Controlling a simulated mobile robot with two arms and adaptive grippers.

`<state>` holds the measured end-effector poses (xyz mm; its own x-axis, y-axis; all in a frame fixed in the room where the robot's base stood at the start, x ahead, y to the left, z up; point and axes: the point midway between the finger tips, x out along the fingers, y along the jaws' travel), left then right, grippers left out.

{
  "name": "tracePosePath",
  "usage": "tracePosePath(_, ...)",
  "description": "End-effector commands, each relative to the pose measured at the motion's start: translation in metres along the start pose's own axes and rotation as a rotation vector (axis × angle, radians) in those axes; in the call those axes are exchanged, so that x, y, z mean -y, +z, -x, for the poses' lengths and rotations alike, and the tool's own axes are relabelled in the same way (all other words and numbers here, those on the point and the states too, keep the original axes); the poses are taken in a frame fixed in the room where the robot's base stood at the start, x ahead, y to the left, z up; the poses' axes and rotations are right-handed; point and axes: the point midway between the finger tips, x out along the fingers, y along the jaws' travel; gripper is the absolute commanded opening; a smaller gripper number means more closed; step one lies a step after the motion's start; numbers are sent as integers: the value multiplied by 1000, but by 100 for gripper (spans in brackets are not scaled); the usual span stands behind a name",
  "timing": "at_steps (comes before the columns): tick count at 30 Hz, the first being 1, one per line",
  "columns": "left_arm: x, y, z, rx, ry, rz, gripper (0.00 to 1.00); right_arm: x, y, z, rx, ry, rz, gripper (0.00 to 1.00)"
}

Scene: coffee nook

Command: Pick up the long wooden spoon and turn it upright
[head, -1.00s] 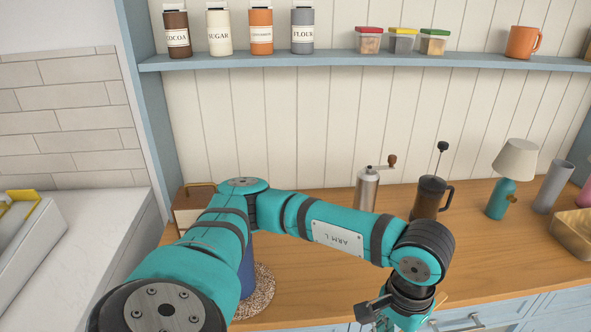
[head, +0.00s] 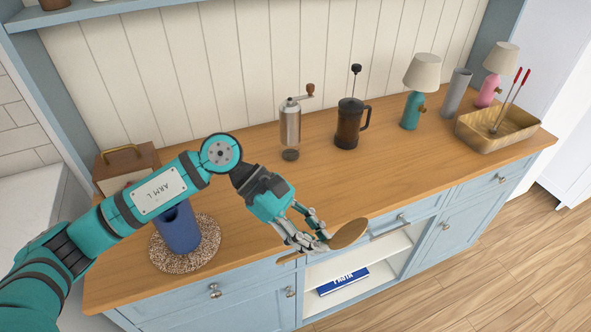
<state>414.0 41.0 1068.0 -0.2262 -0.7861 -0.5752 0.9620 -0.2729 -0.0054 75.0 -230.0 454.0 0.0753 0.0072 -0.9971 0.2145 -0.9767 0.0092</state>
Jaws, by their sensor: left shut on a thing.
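The wooden spoon (head: 349,234) shows its brown oval bowl to the right of the fingers of my left gripper (head: 308,238). A short piece of its handle shows to their lower left. My left gripper is shut on the spoon near the bowl and covers part of the handle. The spoon lies roughly level, slightly tilted, in front of the counter's front edge in the picture. My right gripper is not in view.
A blue cylindrical holder (head: 178,230) stands on a speckled round mat (head: 205,252), partly behind my left arm. The middle counter (head: 370,180) is clear.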

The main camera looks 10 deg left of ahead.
Motion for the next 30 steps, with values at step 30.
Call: tracePosePath(30,-70,3,91,562,833,267,0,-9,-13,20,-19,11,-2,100)
